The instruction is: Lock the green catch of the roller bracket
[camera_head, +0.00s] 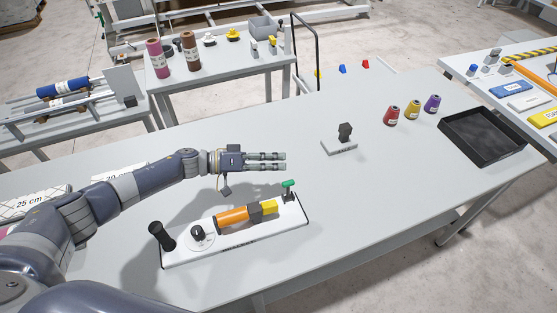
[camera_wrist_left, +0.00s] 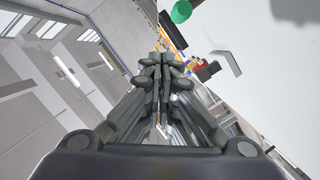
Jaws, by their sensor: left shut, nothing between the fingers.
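The roller bracket (camera_head: 210,251) is a white base plate lying on the grey table. It carries a black upright handle, a round white dial, an orange roller (camera_head: 232,216) and a yellow-and-dark block. The green catch (camera_head: 288,184) is a T-shaped green top on a dark post at the bracket's far right end. My left gripper (camera_head: 280,162) is shut and empty, held above the table just behind the catch and apart from it. In the left wrist view the green catch (camera_wrist_left: 181,11) shows at the top, beyond the shut fingers (camera_wrist_left: 163,60). My right gripper is not in view.
A small stand with a dark clamp (camera_head: 345,132) sits mid-table. Red, yellow and purple thread cones (camera_head: 413,109) and a black tray (camera_head: 484,135) are at the right. The table between the catch and the cones is mostly clear. Side tables stand behind.

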